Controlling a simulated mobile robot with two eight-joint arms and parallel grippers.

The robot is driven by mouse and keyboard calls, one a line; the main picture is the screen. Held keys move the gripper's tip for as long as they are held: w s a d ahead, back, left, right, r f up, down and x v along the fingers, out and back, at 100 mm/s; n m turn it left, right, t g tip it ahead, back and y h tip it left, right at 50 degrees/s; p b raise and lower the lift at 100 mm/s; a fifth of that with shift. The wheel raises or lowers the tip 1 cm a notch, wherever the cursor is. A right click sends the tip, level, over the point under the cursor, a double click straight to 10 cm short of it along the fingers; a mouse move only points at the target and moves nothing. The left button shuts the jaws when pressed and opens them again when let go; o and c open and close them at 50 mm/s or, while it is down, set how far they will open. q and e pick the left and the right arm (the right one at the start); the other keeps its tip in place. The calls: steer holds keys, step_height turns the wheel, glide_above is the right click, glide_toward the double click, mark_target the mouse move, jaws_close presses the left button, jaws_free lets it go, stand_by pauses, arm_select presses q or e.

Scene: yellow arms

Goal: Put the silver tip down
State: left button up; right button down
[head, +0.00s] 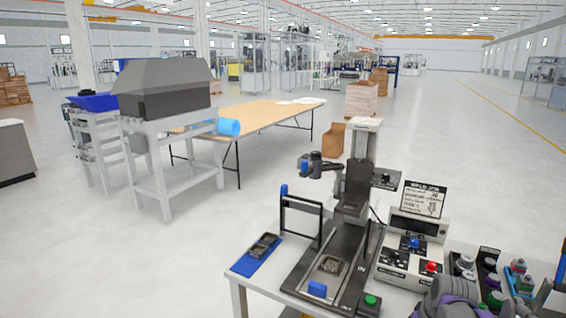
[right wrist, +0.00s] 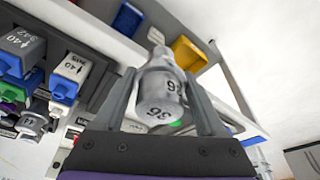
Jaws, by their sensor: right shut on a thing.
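The silver tip (right wrist: 160,92), a grey metallic stepped cylinder marked 36, is between the fingers of my right gripper (right wrist: 166,105) in the right wrist view. The gripper is shut on it, and the tip looks clear of any surface. In the head view, my right arm's grey and purple end is at the bottom right corner, and I cannot make out the tip there. A holder with several coloured tips (head: 490,264) stands beside it at the right of the bench. My left gripper is in neither view.
Labelled grey blocks (right wrist: 70,72) with coloured parts show left in the wrist view, with a yellow bin (right wrist: 188,53) beyond. The bench holds a welding station (head: 355,190), a control box (head: 410,248) with buttons, and a blue mat (head: 245,264) with dark parts.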

steer(key=s+a+f, duration=0.1)
steer(key=a+f, duration=1.2)
steer(key=a, duration=0.2)
steer(key=shift+a+f+m+p, duration=0.15)
steer(key=shift+f+m+p, duration=0.05)
steer(key=shift+m+p, duration=0.15)
